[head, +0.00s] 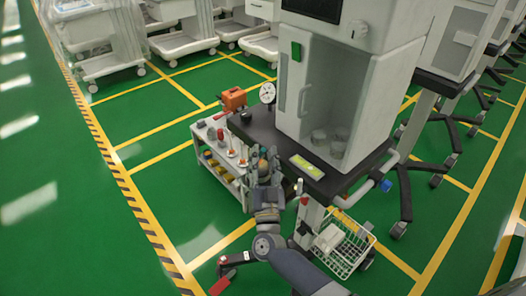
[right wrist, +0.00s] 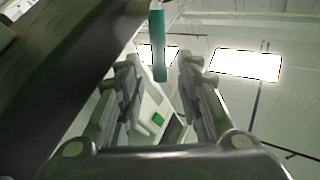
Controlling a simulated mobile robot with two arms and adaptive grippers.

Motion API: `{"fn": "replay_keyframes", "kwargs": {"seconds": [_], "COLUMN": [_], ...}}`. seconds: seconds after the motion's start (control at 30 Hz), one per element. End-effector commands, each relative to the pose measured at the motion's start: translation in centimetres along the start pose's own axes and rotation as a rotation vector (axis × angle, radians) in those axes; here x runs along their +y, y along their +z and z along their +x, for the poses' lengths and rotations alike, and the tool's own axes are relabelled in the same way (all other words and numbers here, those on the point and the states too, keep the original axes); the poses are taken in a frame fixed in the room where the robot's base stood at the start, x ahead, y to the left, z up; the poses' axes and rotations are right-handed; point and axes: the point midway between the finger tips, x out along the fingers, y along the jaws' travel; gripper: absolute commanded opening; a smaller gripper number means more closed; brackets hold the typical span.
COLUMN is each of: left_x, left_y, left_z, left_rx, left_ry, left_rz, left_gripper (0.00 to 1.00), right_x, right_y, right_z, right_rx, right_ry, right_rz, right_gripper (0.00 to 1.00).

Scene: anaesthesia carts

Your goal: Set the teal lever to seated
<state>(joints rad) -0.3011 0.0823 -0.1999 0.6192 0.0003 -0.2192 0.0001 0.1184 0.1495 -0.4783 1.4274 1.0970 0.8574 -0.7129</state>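The teal lever (right wrist: 158,45) shows in the right wrist view as a teal bar hanging from a grey round mount at the top. It lies between the lines of my two fingers, near or beyond their tips; no contact is clear. My right gripper (right wrist: 165,75) is open, with a clear gap between its fingers. In the head view my right gripper (head: 264,158) is at the left front edge of the cart's dark top (head: 262,130). It hides most of the lever there, so its setting cannot be told. My left gripper is not in view.
A white cabinet (head: 342,90) stands on the dark top, with a yellow-green label plate (head: 306,167) in front. A gauge (head: 267,92) and orange box (head: 233,98) are behind my gripper. A low shelf (head: 226,172) is left, a wire basket (head: 345,248) right. The green floor at left is clear.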

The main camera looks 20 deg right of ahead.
Motion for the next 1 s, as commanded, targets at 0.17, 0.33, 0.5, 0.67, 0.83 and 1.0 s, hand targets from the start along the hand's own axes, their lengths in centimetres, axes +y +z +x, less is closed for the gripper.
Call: {"fn": "replay_keyframes", "kwargs": {"seconds": [0.17, 0.33, 0.5, 0.67, 0.83, 1.0], "left_x": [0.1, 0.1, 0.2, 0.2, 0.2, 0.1], "left_y": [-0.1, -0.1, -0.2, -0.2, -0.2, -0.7], "left_z": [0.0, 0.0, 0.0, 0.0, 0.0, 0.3], "left_rx": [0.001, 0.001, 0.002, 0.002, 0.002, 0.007], "left_ry": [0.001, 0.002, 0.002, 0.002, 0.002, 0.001], "left_rz": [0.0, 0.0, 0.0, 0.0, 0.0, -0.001], "left_gripper": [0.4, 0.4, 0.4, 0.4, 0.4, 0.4], "right_x": [0.0, 0.0, 0.0, 0.0, 0.0, -0.1], "right_y": [0.1, 0.1, 0.1, 0.0, 0.0, 0.2], "right_z": [-4.1, -7.4, -9.4, -9.9, -9.9, -9.7], "right_rx": [-0.005, -0.005, -0.003, -0.001, -0.001, 0.005], "right_ry": [0.001, 0.001, 0.001, 0.0, 0.0, -0.01], "right_rz": [0.001, 0.0, 0.001, 0.0, 0.0, -0.009], "right_gripper": [0.33, 0.33, 0.33, 0.33, 0.33, 0.01]}}
